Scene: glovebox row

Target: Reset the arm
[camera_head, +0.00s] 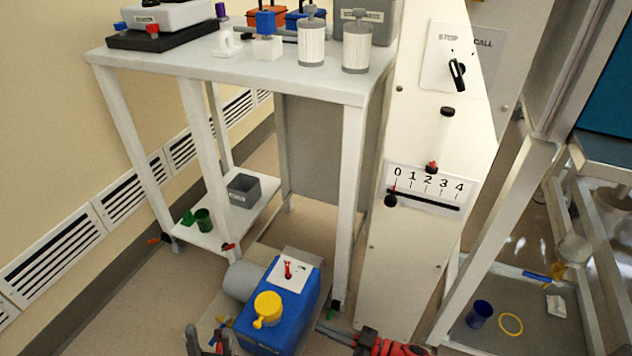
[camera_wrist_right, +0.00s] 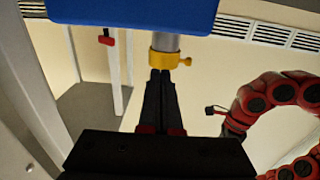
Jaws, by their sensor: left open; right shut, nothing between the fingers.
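My right gripper (camera_head: 322,328) is at the bottom of the head view, beside the right side of the blue pump box (camera_head: 305,318). In the right wrist view its fingers (camera_wrist_right: 160,74) are shut with nothing between them. Their tips appear close below a yellow collar (camera_wrist_right: 164,60) on a grey pipe under the blue box (camera_wrist_right: 130,12); I cannot tell whether they touch. My left gripper (camera_head: 208,340) is open and empty at the bottom edge, left of the pump. The pump carries a yellow cap (camera_head: 267,308) and a small red lever (camera_head: 288,269) on a white plate.
A white bench (camera_head: 230,70) with jars and devices stands behind. A panel with a STOP/CALL switch (camera_head: 457,73) and a 0–4 scale (camera_head: 425,187) rises at right. A grey bin (camera_head: 243,190) and green cup (camera_head: 204,220) sit on the low shelf; a blue cup (camera_head: 479,313) is far right.

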